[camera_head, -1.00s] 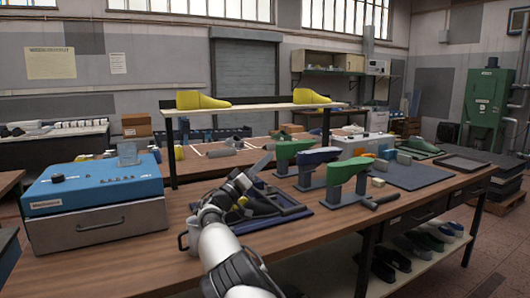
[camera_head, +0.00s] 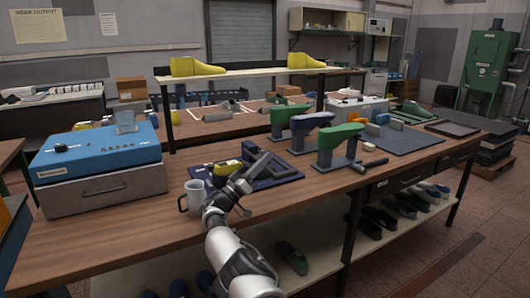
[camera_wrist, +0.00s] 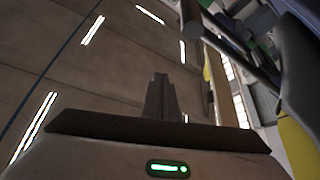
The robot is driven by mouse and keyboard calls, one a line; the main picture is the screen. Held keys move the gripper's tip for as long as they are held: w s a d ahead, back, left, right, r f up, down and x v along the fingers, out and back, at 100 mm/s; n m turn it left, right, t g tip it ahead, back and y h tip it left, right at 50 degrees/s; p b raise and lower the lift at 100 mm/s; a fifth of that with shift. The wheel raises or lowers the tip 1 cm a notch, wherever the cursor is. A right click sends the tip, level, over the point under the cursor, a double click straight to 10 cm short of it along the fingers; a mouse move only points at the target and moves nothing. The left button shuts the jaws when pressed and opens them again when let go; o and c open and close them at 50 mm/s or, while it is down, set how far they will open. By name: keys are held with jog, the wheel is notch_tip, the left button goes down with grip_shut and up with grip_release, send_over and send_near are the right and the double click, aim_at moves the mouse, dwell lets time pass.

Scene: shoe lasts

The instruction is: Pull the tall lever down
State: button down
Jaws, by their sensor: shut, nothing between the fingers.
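My gripper (camera_head: 240,187) is shut and empty in the head view, at the front edge of a dark blue tray on the bench. In the wrist view its fingertips (camera_wrist: 160,82) are together and point up toward the ceiling. A dark grey bar (camera_head: 262,162) rises from the device on the tray, just beyond my gripper; it looks like the tall lever. In the wrist view a dark rod with a cylindrical grip (camera_wrist: 190,18) lies right of the fingers, apart from them. A yellow last (camera_head: 228,168) sits beside the device. The lever's lower end is hidden.
Green and blue lasts on stands (camera_head: 335,140) are to the right, with a grey cylinder handle (camera_head: 374,163). A blue machine (camera_head: 95,155) is at the left. Bare bench top lies at the front left.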

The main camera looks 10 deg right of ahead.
jog(key=shift+s+f, duration=0.1)
jog(key=shift+f, duration=0.1)
dwell(0.4)
jog(key=s+a+f+p, duration=0.1)
jog(key=s+a+p, duration=0.2)
jog(key=s+a, duration=0.5)
jog(key=a, duration=0.3)
jog(key=shift+s+a+f+p, duration=0.2)
jog(key=shift+s+a+p, duration=0.1)
jog(key=shift+a+p, duration=0.1)
